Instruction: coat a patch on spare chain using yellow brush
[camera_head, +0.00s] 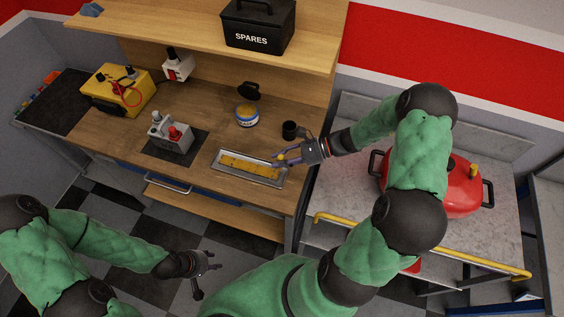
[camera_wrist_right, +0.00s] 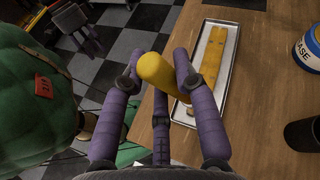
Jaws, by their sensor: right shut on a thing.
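My right gripper (camera_head: 281,158) is shut on the yellow brush, whose thick handle (camera_wrist_right: 157,71) sits between the purple fingers in the right wrist view. The gripper is at the right end of a shallow metal tray (camera_head: 217,153). A yellow strip, seemingly the spare chain (camera_head: 245,166), lies lengthwise in the tray; it also shows in the right wrist view (camera_wrist_right: 212,58). The brush's bristle end is not clear, and I cannot tell whether it touches the chain. My left gripper (camera_head: 208,278) is open and empty, low in front of the bench.
A grease tub (camera_head: 247,118) stands behind the tray, with a dark round lid (camera_head: 249,90) beyond it. A black cup (camera_head: 290,130) is close to my right gripper. A red pot (camera_head: 459,190) stands at right.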

